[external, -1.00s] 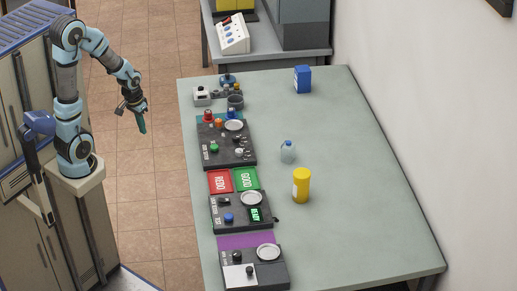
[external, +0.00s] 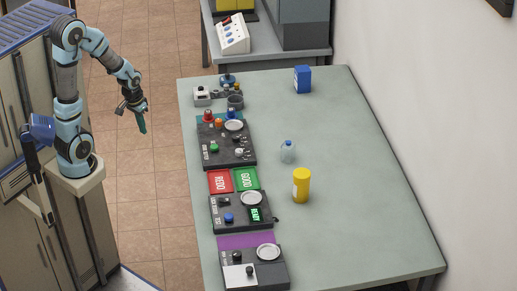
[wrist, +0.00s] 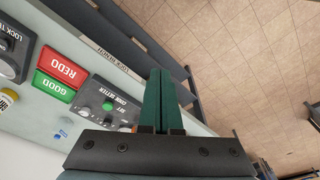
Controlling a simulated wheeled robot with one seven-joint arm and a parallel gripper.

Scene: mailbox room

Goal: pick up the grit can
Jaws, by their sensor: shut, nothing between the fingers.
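A yellow can with a pale label (external: 301,186) stands upright on the table, right of the row of devices. It is the can-shaped thing here, but I cannot read its label to confirm that it is the grit can. A yellow thing at the left edge of the wrist view (wrist: 6,101) looks like part of it. My gripper (external: 142,128) hangs over the floor, left of the table and well apart from the can. In the wrist view its green fingers (wrist: 160,73) are shut together with nothing between them.
Dark devices (external: 227,142) and red (external: 220,181) and green (external: 245,179) pads line the table's left side. The table (external: 365,190) is clear right of the can.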

